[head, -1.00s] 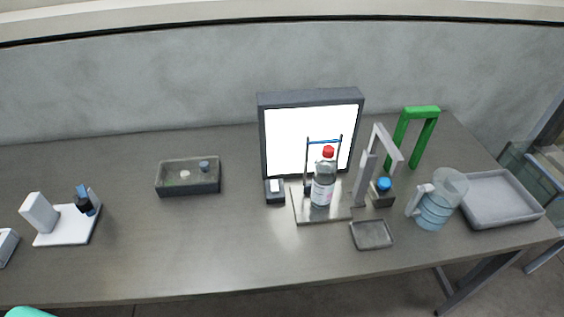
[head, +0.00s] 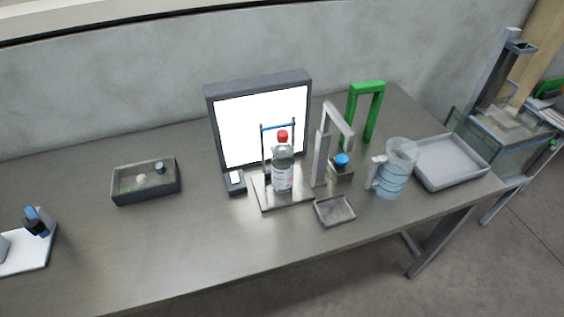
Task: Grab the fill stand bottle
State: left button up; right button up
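The fill stand bottle (head: 282,174) is clear with a red cap and a white label. It stands upright on the light base plate of the fill stand (head: 267,205), in front of a thin frame with a blue crossbar. A bright white panel in a dark frame (head: 257,122) stands behind it. Neither of my grippers is in the head view. Nothing touches the bottle from my side.
A grey angled post (head: 322,158) and a blue-capped small bottle (head: 342,162) stand right of the bottle. A clear jug (head: 397,170), a grey tray (head: 450,165), a green arch (head: 367,88) and a small dish (head: 335,211) are nearby.

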aim_at(282, 161)
jog(key=i+l+u, duration=0.2)
jog(key=l, duration=0.25)
jog(key=l+u, duration=0.2)
jog(key=l, duration=0.3)
jog(key=l+u, duration=0.2)
jog(key=l, duration=0.25)
jog(key=i, duration=0.05)
